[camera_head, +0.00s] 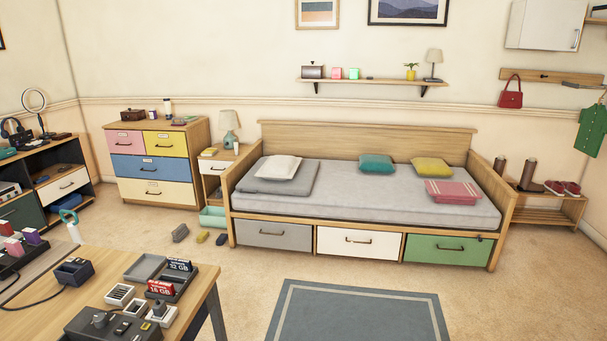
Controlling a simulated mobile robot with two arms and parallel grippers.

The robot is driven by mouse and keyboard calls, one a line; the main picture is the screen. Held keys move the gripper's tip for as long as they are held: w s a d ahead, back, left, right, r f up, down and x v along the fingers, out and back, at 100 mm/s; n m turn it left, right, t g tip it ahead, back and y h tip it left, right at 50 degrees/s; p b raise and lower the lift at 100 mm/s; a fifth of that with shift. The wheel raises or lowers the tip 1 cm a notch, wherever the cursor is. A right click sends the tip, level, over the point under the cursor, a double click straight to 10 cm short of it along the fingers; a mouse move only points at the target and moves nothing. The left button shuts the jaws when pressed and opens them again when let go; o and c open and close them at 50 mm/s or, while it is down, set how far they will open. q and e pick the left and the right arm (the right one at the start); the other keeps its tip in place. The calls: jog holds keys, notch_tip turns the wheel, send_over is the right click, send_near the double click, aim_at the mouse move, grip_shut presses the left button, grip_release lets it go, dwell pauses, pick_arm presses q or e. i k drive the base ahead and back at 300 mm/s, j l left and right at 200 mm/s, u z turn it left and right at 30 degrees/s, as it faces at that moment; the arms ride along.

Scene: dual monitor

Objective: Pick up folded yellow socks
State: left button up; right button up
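A small yellow bundle (202,237), which looks like the folded yellow socks, lies on the beige floor in front of the left end of the bed. A larger grey bundle (180,232) lies just left of it, and a small dark blue bundle (221,240) lies just right of it. The three are apart from one another. Neither of my grippers shows in the head view.
A desk (207,282) with electronics fills the lower left. A daybed (355,228) with grey, white and green drawers stands behind the bundles on the right. A pale green open bin (212,217) stands behind them. A blue-grey rug (358,315) lies at the front.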

aim_at(203, 236)
jog(key=i+l, duration=0.15)
jog(key=i, duration=0.55)
jog(key=i+l+z, duration=0.1)
jog(key=i, duration=0.55)
jog(key=i+l, duration=0.15)
jog(key=i, duration=0.55)
jog(key=i+j+u, duration=0.1)
jog(key=i+u, duration=0.65)
jog(key=i+l+u, duration=0.35)
jog(key=i+j+u, duration=0.25)
jog(key=i, duration=0.3)
jog(key=i+l, duration=0.2)
jog(key=i+j+z, duration=0.4)
jog(key=i, duration=0.2)
jog(key=i+j+z, duration=0.35)
jog(key=i, duration=0.25)
